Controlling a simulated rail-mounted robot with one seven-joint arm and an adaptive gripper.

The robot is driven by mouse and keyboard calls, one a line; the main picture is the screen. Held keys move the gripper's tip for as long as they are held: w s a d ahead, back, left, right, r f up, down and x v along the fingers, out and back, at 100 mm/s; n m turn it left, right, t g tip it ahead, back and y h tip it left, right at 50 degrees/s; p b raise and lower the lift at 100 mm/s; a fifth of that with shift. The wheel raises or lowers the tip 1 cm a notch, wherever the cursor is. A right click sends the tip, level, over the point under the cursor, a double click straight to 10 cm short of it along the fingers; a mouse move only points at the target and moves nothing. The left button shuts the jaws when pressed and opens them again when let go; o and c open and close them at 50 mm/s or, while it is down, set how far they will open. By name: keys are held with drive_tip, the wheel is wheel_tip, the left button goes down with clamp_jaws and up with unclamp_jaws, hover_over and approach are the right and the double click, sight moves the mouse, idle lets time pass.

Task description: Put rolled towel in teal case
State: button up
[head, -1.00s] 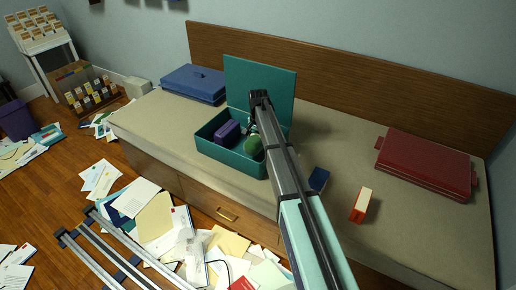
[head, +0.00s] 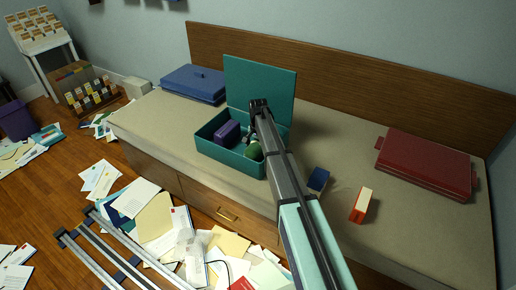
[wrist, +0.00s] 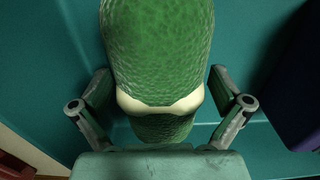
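The teal case (head: 223,161) stands open on the bench with its lid (head: 271,86) raised at the back. The rolled towel (head: 254,151) is green and sits low within the case's right part, partly hidden by my arm. In the wrist view the towel (wrist: 158,45) has a pale band around it and lies between my two fingers. In the head view my gripper is mostly hidden behind my arm.
A purple item (head: 227,133) lies in the case, left of the towel. A blue case (head: 194,83) is at the left back. A small blue box (head: 318,180), a red-and-cream box (head: 361,205) and a closed red case (head: 424,163) are to the right. Papers cover the floor.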

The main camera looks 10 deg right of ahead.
sight(258, 142)
wheel_tip(258, 142, up, 12)
drive_tip(key=shift+r+p, duration=0.15)
drive_tip(key=shift+p, duration=0.3)
idle(1.3)
